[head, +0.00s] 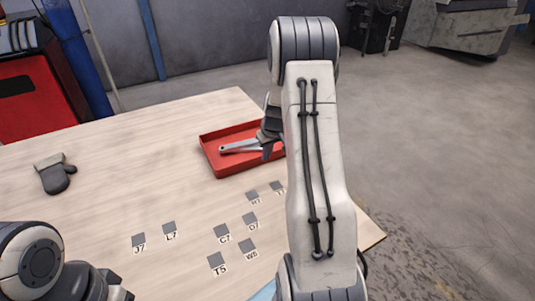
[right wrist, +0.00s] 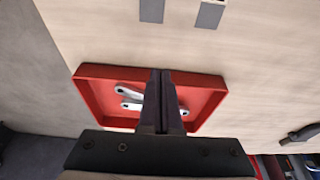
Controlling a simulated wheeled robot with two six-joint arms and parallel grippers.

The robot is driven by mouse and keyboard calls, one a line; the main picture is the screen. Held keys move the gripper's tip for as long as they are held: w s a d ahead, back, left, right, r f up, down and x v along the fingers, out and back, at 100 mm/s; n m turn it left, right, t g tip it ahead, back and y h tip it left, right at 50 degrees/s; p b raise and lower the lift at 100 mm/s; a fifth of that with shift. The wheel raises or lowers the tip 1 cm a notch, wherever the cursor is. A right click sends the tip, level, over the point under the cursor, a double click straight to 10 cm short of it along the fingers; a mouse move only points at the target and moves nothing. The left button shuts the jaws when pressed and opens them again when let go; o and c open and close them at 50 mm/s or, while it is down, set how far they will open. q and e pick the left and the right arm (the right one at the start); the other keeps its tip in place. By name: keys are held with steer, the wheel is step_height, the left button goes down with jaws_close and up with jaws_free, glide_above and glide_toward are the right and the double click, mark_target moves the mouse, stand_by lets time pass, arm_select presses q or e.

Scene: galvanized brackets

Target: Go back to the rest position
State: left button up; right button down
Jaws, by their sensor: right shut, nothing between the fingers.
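My right gripper (head: 268,138) is over the red tray (head: 226,170) in the head view, partly hidden behind my right arm. In the right wrist view the gripper (right wrist: 161,74) has its fingers together with nothing between them, in front of the tray (right wrist: 88,98). Silver metal pieces (right wrist: 128,90) lie in the tray; one long piece (head: 238,147) shows in the head view. My left arm is at the lower left corner of the head view; its dark gripper (head: 118,292) is only partly seen and its fingers are unclear.
Several grey square plates (head: 217,260) with printed labels lie on the light wooden table (head: 110,180). A red cabinet (head: 30,100) stands beyond the table at the left. Open floor (head: 430,140) is at the right.

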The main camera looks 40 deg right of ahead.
steer(key=shift+s+r, duration=0.15)
steer(key=shift+r, duration=0.25)
steer(key=s+a+r+n+y+p, duration=0.15)
steer(key=a+r, duration=0.25)
steer(key=a, duration=0.5)
steer(key=s+a+r+n+g+p, duration=0.15)
steer(key=a+r, duration=0.25)
steer(key=a, duration=0.5)
steer(key=s+a+r+n+p, duration=0.1)
steer(key=s+a+r+n, duration=0.2)
steer(key=a, duration=0.7)
steer(key=s+a+r+n+p, duration=0.1)
steer(key=s+a+r, duration=0.1)
steer(key=s, duration=0.5)
steer(key=s+a+r+n+g+p, duration=0.1)
steer(key=s+a+r, duration=0.2)
steer(key=s+a, duration=0.2)
steer(key=s+a+r+n+g+p, duration=0.1)
steer(key=s+a+r, duration=0.1)
steer(key=s, duration=0.8)
steer(key=shift+s+a+r, duration=0.4)
steer(key=shift+a, duration=0.45)
